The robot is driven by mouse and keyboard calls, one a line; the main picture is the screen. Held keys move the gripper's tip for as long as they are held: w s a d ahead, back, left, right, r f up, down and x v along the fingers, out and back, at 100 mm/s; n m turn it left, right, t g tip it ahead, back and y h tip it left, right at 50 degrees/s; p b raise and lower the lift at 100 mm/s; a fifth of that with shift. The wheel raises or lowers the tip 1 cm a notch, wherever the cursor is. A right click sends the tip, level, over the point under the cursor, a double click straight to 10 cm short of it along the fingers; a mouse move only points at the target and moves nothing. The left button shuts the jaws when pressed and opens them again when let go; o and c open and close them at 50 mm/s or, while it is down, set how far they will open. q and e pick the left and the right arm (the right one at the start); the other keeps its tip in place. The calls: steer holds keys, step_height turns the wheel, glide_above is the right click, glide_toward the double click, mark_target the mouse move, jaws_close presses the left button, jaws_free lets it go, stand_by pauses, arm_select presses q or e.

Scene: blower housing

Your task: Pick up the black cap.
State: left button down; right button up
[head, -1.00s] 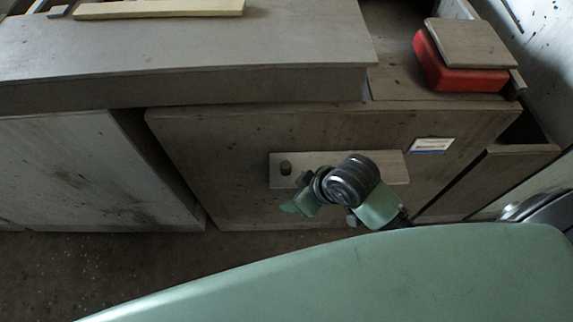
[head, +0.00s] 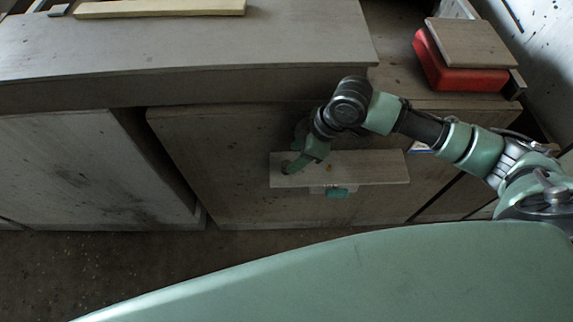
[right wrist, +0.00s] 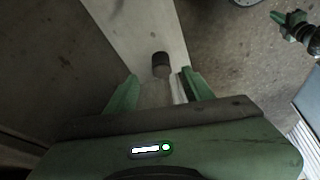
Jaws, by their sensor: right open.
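The black cap (right wrist: 160,65) is a short dark cylinder standing on a pale board (right wrist: 140,28). In the head view the cap is mostly hidden by my right gripper (head: 291,166), whose fingers reach down at the left end of the board (head: 365,168). In the right wrist view my right gripper (right wrist: 157,88) is open, with one green finger on each side. The cap shows beyond the gap between the fingertips, not gripped. What looks like my left gripper (right wrist: 287,20) is small at the top right of the right wrist view; its jaws are unclear.
A small green piece (head: 337,191) shows below the board's front edge. A red box (head: 455,75) with a wooden lid (head: 470,43) stands at the back right. A grey worktop (head: 200,50) lies behind on the left, with a pale yellow strip (head: 160,8).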

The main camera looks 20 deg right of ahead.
mark_target(287, 164)
steer(key=x, duration=0.5)
steer(key=shift+a+f+p, duration=0.15)
steer(key=shift+a+p, duration=0.15)
jaws_close()
